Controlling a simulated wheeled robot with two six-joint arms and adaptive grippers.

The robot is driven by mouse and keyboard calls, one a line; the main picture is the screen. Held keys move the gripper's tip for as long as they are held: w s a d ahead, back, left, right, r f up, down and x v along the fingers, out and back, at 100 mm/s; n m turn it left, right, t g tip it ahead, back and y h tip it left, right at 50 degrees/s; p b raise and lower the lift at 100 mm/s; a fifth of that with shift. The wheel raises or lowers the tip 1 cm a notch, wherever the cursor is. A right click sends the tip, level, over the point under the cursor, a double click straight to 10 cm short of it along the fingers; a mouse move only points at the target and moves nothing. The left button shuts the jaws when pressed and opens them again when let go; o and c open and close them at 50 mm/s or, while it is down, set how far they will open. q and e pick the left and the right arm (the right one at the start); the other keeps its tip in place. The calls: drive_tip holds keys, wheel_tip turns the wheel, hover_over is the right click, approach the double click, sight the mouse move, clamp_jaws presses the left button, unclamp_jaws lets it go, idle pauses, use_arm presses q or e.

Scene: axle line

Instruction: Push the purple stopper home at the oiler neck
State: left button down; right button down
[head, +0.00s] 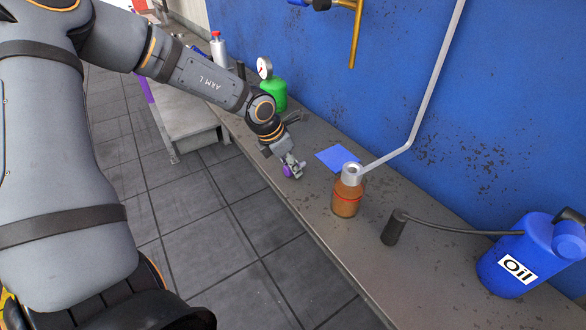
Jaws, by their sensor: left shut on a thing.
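The oiler (347,196) is a brown bottle with a red band and a grey metal neck (352,170), upright on the grey bench. A bent grey spout tube runs up and right from its neck. My left gripper (291,171) is shut on the purple stopper (287,170), which shows only as a small purple patch at the fingers. The gripper is at the bench's front edge, left of the oiler and clearly apart from it. My right gripper is not in view.
A blue sheet (339,157) lies behind the oiler. A black cylinder (394,228) with a hose and a blue oil can (530,255) stand to the right. A green tank (273,94) with a gauge stands farther back. The blue wall borders the bench (350,265).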

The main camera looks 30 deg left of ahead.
use_arm(q)
drive_tip(key=shift+r, duration=0.25)
wheel_tip(320, 180, up, 3)
drive_tip(key=shift+f+b, duration=0.1)
drive_tip(key=shift+b, duration=0.65)
drive_tip(key=s+d+r+p, duration=0.3)
drive_tip(key=s+d+r, duration=0.5)
drive_tip(key=s+r, duration=0.1)
drive_tip(key=shift+s+d+r+p, duration=0.4)
drive_tip(key=shift+s, duration=0.45)
drive_tip(key=shift+d, duration=0.1)
